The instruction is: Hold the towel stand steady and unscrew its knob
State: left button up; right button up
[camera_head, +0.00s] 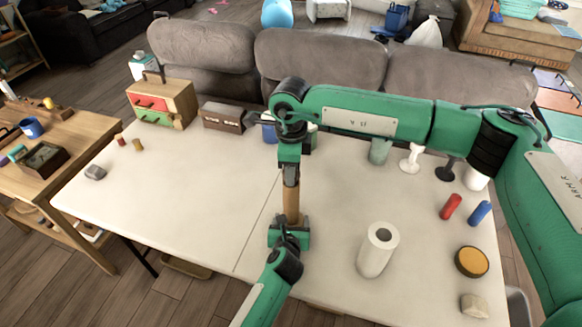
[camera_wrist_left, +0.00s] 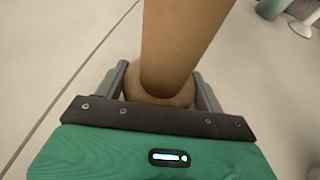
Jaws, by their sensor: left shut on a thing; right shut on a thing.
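The towel stand (camera_head: 291,203) is a brown wooden post standing upright on the white table. My left gripper (camera_head: 289,228) is low at its foot, shut on the stand. In the left wrist view the fingers of my left gripper (camera_wrist_left: 164,88) lie on both sides of the stand's round base (camera_wrist_left: 165,97), below the post (camera_wrist_left: 180,45). My right gripper (camera_head: 291,178) points straight down from above and is shut at the top of the post. The knob is hidden between its fingers.
A white paper roll (camera_head: 370,262) stands to the right on the table (camera_head: 190,190). Red (camera_head: 451,206) and blue (camera_head: 480,213) cylinders and a round yellow-topped thing (camera_head: 471,261) lie farther right. A drawer box (camera_head: 163,103) is at the back left. The left middle is clear.

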jog(key=n, duration=1.1)
jog(key=shift+r, duration=0.15)
jog(key=shift+r, duration=1.05)
jog(key=shift+r, duration=2)
pick_arm(q)
jog(key=o, duration=1.9)
jog(key=shift+o, duration=0.2)
